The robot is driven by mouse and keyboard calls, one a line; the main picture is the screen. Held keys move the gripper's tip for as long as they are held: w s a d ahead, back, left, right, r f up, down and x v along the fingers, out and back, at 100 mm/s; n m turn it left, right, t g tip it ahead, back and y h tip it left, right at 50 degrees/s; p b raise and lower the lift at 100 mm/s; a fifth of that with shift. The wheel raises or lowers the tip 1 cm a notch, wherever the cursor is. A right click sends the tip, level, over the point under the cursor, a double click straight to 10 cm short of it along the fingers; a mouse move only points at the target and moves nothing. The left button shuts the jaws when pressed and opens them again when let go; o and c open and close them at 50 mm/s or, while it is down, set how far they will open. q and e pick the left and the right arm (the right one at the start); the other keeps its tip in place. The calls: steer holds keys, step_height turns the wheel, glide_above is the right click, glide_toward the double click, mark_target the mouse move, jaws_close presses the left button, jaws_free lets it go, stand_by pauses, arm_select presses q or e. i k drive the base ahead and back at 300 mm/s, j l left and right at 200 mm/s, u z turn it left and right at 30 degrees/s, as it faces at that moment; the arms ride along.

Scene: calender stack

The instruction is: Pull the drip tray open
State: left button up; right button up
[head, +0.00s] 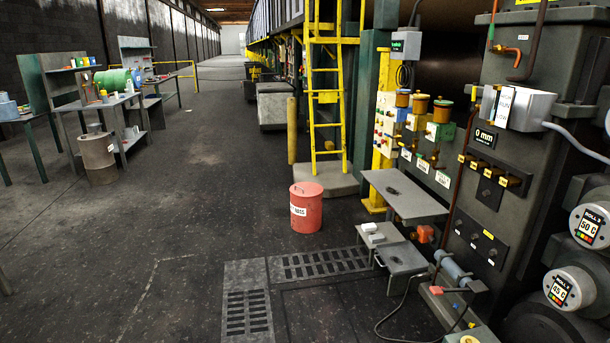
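I cannot surely pick out the drip tray. A low grey plate with a dark spot (403,258) juts out near the foot of the dark machine at the right. It may be the tray, but I cannot tell whether it slides. A larger grey shelf (402,194) sits above and behind it. Neither of my grippers is in view.
A red bin (306,207) stands on the floor left of the shelf. Floor grates (326,263) lie in front. A dark cable (385,324) loops over the floor by the machine. A yellow ladder (326,96) stands behind.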

mark_target(402, 257)
steer(key=i+l+u, duration=0.2)
steer(key=i, duration=1.55)
steer(key=j, duration=0.1)
